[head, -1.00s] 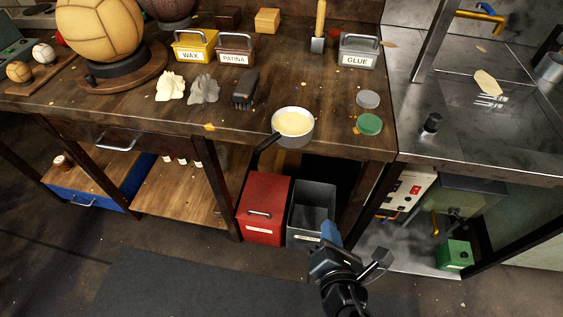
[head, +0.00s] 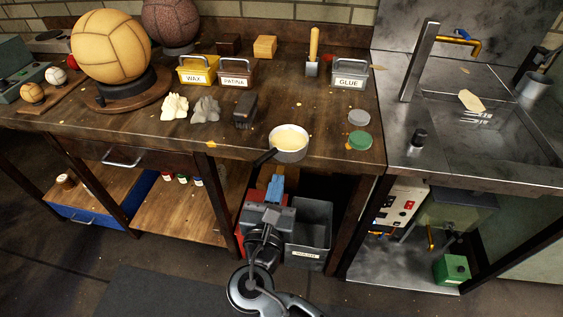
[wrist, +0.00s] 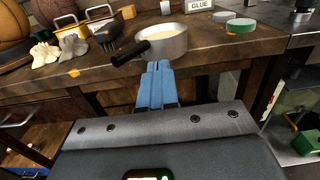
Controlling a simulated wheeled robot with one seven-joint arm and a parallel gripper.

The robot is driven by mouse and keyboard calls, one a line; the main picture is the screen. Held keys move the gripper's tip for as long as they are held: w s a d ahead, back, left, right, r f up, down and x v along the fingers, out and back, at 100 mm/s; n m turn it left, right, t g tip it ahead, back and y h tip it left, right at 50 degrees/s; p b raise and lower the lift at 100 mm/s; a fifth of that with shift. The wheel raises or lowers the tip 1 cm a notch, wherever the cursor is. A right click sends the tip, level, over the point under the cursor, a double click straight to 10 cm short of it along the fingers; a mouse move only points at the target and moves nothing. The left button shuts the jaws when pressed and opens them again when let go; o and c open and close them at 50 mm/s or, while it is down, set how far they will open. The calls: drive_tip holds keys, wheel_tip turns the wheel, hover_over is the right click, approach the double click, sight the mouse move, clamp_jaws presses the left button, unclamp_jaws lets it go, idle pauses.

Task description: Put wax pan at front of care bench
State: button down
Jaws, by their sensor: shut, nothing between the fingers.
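The wax pan (head: 289,144) is a small grey pan with pale cream wax inside. It sits upright at the front edge of the wooden care bench (head: 320,116), with its dark handle pointing out past the edge toward the lower left. In the wrist view the pan (wrist: 163,44) and its black handle show just above my fingers. My gripper (head: 275,184) has blue fingers that are shut and empty. It is in front of the bench, below the pan and its handle, and apart from them. In the wrist view my gripper (wrist: 158,68) points toward the bench edge.
A black brush (head: 246,111), pale and grey cloths, a green lid (head: 360,141) and a grey lid (head: 359,118) lie near the pan. Labelled caddies stand behind. A grey bin (head: 309,235) is under the bench. A metal sink (head: 490,125) is to the right.

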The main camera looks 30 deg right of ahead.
approach(289, 137)
drive_tip(key=shift+w+d+p, duration=0.25)
drive_tip(key=shift+w+p, duration=0.05)
drive_tip(key=shift+w, duration=0.1)
drive_tip(key=x, duration=0.9)
drive_tip(key=shift+w+d+b, duration=0.1)
drive_tip(key=shift+b, duration=0.25)
